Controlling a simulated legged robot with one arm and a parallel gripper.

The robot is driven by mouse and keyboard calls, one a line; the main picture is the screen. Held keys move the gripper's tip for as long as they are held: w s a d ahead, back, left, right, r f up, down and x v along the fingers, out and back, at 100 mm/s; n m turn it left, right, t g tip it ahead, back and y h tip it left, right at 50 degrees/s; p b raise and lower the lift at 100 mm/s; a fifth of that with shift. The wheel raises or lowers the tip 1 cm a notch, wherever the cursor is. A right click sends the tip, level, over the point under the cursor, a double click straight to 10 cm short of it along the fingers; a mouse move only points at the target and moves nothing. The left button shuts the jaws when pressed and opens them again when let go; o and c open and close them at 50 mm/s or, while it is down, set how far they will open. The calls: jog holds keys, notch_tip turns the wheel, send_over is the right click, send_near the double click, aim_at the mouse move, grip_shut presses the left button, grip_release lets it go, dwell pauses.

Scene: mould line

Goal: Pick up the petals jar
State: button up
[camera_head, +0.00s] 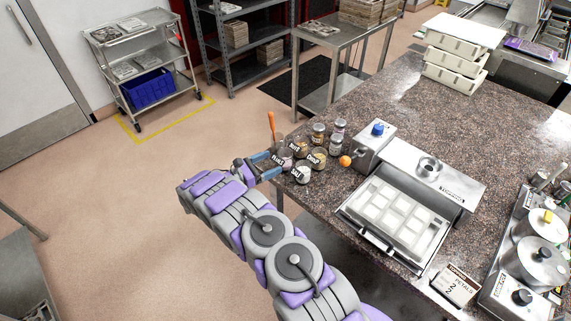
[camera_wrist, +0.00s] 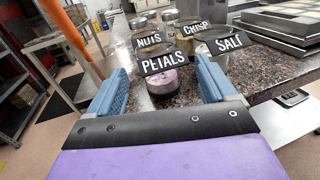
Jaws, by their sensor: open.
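The petals jar (camera_wrist: 168,82) is a small glass jar with pinkish-purple contents and a black PETALS label. In the wrist view it stands on the speckled counter, beyond and between the fingers of my gripper (camera_wrist: 163,88). My gripper is open, with blue fingers apart and nothing held. In the head view my gripper (camera_head: 269,166) is at the counter's left edge, beside the jar group. The petals jar is partly covered by its label there.
The salt jar (camera_head: 302,174), crisp jar (camera_head: 318,158) and nuts jar (camera_head: 299,147) stand close by. An orange stick (camera_head: 271,126) rises near the gripper.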

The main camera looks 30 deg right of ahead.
aim_at(279, 159)
jog(key=d, duration=0.7)
jog(key=shift+w+d+b, duration=0.25)
jog(key=shift+w+b, duration=0.05)
jog(key=shift+a, duration=0.45)
jog(key=shift+c, duration=1.1)
jog(key=shift+d, duration=0.3)
jog(key=c, duration=0.6)
